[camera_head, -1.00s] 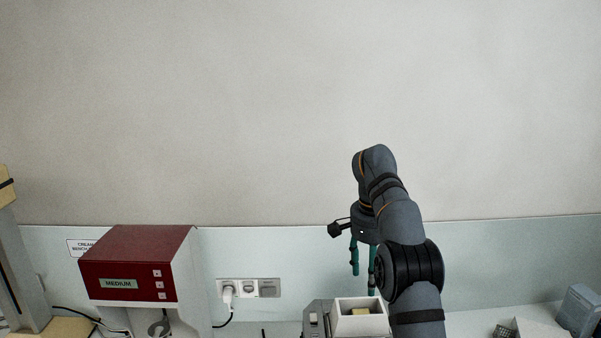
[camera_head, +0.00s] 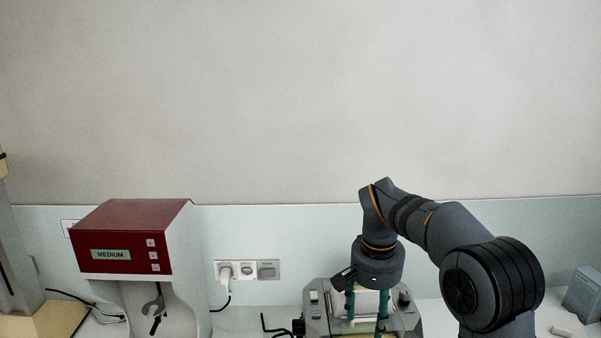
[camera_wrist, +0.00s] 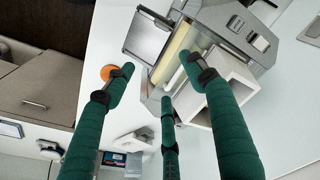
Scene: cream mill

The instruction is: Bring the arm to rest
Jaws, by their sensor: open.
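My gripper (camera_head: 366,312) hangs from my bent arm with its green fingers pointing down, in front of or over the grey machine (camera_head: 315,312) on the bench. In the wrist view the green fingers (camera_wrist: 160,80) are spread apart, with nothing between them. Behind them lie the grey machine's body (camera_wrist: 230,25), a pale yellow bar or roller (camera_wrist: 178,50) and a white box-shaped hopper (camera_wrist: 234,75). I cannot tell whether a finger touches the machine.
A red-topped machine labelled MEDIUM (camera_head: 125,235) stands left, near a wall socket (camera_head: 247,270). A grey-blue box (camera_head: 583,295) stands far right. The wrist view shows an orange disc (camera_wrist: 108,72) and brown cabinet fronts (camera_wrist: 40,88). The wall above is clear.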

